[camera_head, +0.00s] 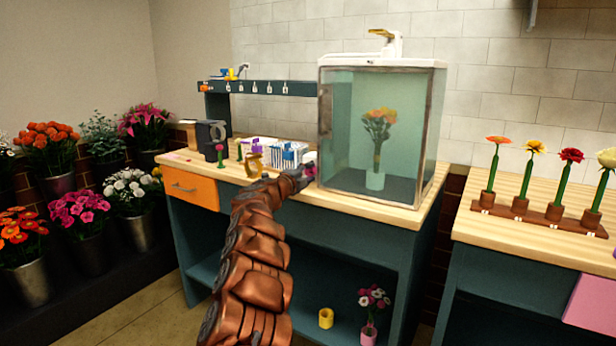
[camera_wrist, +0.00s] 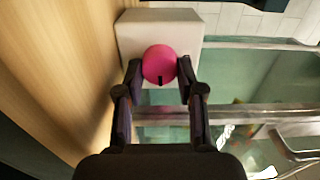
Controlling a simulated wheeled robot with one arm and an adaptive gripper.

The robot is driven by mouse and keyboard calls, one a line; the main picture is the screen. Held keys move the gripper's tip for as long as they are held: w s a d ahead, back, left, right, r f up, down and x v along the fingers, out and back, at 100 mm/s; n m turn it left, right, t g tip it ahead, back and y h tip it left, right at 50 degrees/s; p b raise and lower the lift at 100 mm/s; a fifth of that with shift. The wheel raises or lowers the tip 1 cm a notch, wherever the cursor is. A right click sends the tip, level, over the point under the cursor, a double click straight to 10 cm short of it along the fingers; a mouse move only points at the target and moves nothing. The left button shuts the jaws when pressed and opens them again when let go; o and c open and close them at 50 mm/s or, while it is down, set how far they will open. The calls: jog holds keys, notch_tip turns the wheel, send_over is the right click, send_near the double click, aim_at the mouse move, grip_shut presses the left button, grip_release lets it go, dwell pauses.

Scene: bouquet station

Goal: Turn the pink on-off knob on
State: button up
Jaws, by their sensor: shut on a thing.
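The pink knob (camera_wrist: 159,65) is round, with a dark mark at its lower edge in the wrist view, and sits on a pale box (camera_wrist: 160,27). My gripper (camera_wrist: 159,74) has one finger on each side of the knob and is shut on it. In the head view, my gripper (camera_head: 300,178) is at the left front of the glass cabinet, and a little of the pink knob (camera_head: 311,168) shows beside it. The pale box is mostly hidden there.
A glass cabinet (camera_head: 341,130) with a bouquet (camera_head: 378,125) inside stands right of my gripper. A flower rack (camera_head: 547,217) is on the right table.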

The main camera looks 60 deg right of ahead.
jog(key=shift+f, duration=0.1)
dwell(0.3)
jog(key=o, duration=0.8)
jog(key=shift+m, duration=0.3)
jog(key=shift+o, duration=0.2)
jog(key=shift+a, duration=0.15)
jog(key=a, duration=1.1)
jog(key=shift+s+a, duration=0.2)
jog(key=shift+a, duration=0.15)
